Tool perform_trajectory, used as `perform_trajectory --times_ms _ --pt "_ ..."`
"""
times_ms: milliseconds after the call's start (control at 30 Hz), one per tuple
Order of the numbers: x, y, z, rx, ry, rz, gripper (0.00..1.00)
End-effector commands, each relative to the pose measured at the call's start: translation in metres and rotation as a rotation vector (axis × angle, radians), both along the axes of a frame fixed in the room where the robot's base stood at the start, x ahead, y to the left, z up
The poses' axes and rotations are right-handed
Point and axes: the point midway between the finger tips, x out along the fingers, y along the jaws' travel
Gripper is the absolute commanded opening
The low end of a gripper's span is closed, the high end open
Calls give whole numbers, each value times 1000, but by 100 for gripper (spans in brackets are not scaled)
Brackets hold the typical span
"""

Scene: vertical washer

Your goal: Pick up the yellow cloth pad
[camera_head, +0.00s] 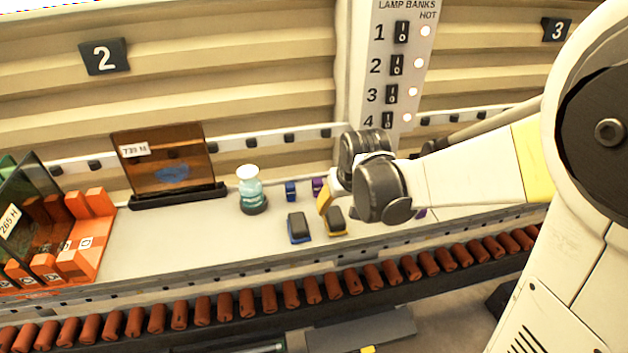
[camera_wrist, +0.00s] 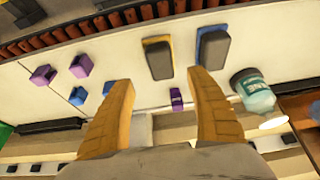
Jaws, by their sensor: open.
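The yellow cloth pad (camera_head: 336,225), a dark grey block with a yellow base, lies on the pale shelf right of its blue twin (camera_head: 299,231). In the wrist view the yellow pad (camera_wrist: 158,58) is upright in the picture, just beyond and between my fingertips. My gripper (camera_head: 326,203) is above the shelf near the pad, and its yellow fingers (camera_wrist: 162,80) are spread apart with nothing between them. The blue pad (camera_wrist: 213,50) is just beyond the right fingertip in the wrist view. My gripper partly covers the shelf behind the pad in the head view.
A teal bottle (camera_head: 250,189), small blue clip (camera_head: 291,190) and purple clip (camera_head: 318,186) stand behind the pads. Several purple and blue clips lie left in the wrist view (camera_wrist: 81,66). A brown panel (camera_head: 165,165) and orange rack (camera_head: 85,240) stand left. A roller row (camera_head: 290,295) runs in front.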

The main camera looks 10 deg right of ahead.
Motion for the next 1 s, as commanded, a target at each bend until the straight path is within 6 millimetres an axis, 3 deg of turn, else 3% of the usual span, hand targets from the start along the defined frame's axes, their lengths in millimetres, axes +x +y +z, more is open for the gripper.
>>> perform_trajectory --times_ms 100,267,600,867,900,1000 --pt "8 0 -19 0 0 0 66" --pt "11 1 -29 0 -1 0 66" --pt "24 3 -73 0 -1 0 66" --pt "26 3 -76 0 -1 0 66" --pt "26 3 -76 0 -1 0 61" --pt "26 3 -76 0 -1 0 30"
